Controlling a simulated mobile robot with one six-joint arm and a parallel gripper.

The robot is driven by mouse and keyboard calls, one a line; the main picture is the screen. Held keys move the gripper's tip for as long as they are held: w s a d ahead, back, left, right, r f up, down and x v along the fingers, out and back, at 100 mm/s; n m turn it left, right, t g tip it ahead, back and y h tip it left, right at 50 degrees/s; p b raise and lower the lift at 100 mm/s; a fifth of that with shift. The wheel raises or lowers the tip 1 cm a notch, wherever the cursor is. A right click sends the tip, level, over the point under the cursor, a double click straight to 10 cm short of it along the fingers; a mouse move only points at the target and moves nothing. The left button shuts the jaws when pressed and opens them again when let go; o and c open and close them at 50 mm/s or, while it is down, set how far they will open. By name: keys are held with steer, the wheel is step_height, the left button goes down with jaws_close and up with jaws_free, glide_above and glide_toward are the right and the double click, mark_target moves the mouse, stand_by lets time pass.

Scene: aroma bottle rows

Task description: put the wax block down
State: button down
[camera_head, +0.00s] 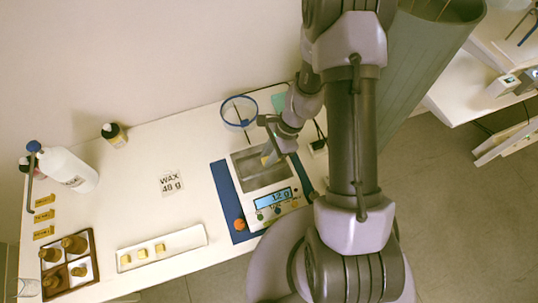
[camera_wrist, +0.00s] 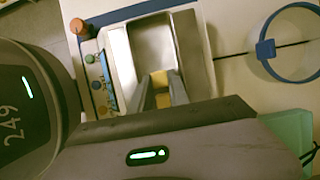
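My gripper (camera_head: 267,155) is over the metal pan (camera_head: 262,180) of the scale (camera_head: 270,212). In the wrist view its two fingers (camera_wrist: 161,92) are on either side of a yellow wax block (camera_wrist: 160,78), which appears held between them. The block is partly hidden by the fingers. I cannot tell whether it touches the pan. The scale's display (camera_head: 273,198) reads what looks like 12 g. The scale stands on a blue mat (camera_head: 226,199).
A white tray (camera_head: 193,239) holds three more wax pieces. A white bottle (camera_head: 67,168) and a brown crate (camera_head: 93,239) with bottles are at the left.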

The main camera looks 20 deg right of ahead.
steer(key=c, duration=1.5)
jaws_free()
steer(key=shift+c, duration=0.2)
steer(key=shift+r+p, duration=0.4)
steer(key=shift+p, duration=0.1)
step_height(320, 180, up, 22)
steer(key=d+r+n+t+h+p, duration=0.1)
steer(key=d+n+p, duration=0.1)
steer(key=n+p, duration=0.2)
steer(key=s+a+r+n+t, duration=0.2)
steer(key=s+a+r+n, duration=0.1)
steer(key=s+r, duration=0.3)
steer(key=s+a+r+n+t+h, duration=0.1)
steer(key=s+a+r+n+t, duration=0.2)
steer(key=s+r+n, duration=0.3)
step_height(320, 180, up, 4)
steer(key=shift+s+a+f, duration=0.25)
steer(key=shift+s+a, duration=0.1)
steer(key=shift+a, duration=0.05)
